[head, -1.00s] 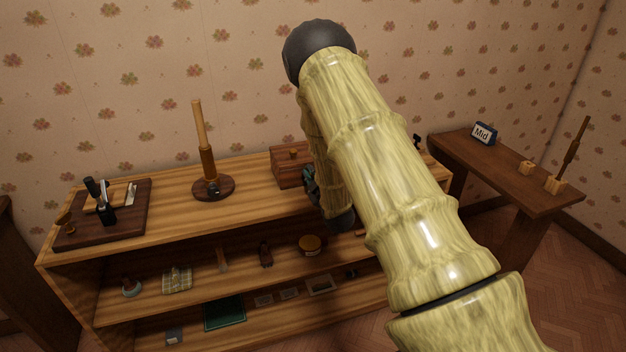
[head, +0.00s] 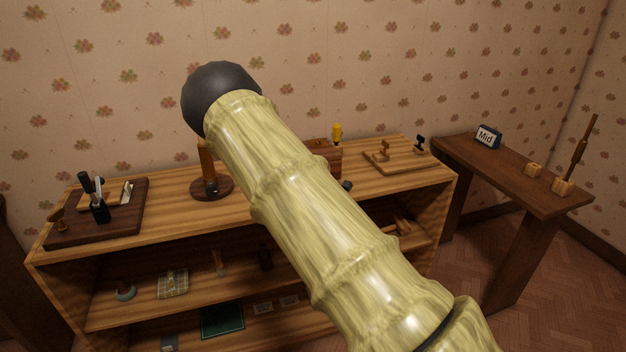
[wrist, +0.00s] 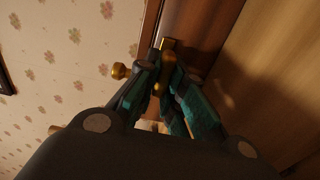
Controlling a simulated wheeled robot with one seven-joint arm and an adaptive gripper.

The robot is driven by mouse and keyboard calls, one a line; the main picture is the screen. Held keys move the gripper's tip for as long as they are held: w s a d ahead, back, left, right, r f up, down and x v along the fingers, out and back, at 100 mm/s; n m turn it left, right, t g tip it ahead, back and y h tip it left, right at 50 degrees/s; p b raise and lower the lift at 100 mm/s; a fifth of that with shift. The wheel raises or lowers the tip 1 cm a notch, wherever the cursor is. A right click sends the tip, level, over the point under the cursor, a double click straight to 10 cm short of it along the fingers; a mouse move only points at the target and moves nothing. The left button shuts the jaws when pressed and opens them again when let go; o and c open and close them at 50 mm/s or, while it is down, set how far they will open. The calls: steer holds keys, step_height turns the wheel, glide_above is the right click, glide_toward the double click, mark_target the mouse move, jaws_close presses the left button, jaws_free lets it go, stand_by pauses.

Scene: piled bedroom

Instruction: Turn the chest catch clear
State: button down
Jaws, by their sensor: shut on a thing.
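The chest (head: 328,158) is a reddish-brown wooden box on top of the shelf unit, partly hidden behind my arm in the head view. In the wrist view its dark reddish wood (wrist: 205,25) is close beyond the fingers. A small brass catch (wrist: 168,43) shows on it at the fingertips. My gripper (wrist: 163,72) has its teal fingers closed together on the catch, which is partly hidden between them. In the head view my arm hides nearly all of the gripper.
The shelf unit (head: 180,200) carries a dark tray (head: 75,228), an upright wooden post on a round base (head: 212,188), and a light board (head: 400,162) at right. A side table (head: 500,178) bears a "Mid" sign (head: 488,137). A brass knob (wrist: 121,71) shows left of the fingers.

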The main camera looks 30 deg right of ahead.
stand_by(0.3)
steer(key=c, duration=1.5)
jaws_free()
steer(key=shift+s, duration=0.15)
steer(key=v, duration=1.1)
steer(key=shift+s+a, duration=0.25)
steer(key=shift+s, duration=0.1)
steer(key=shift+f, duration=0.15)
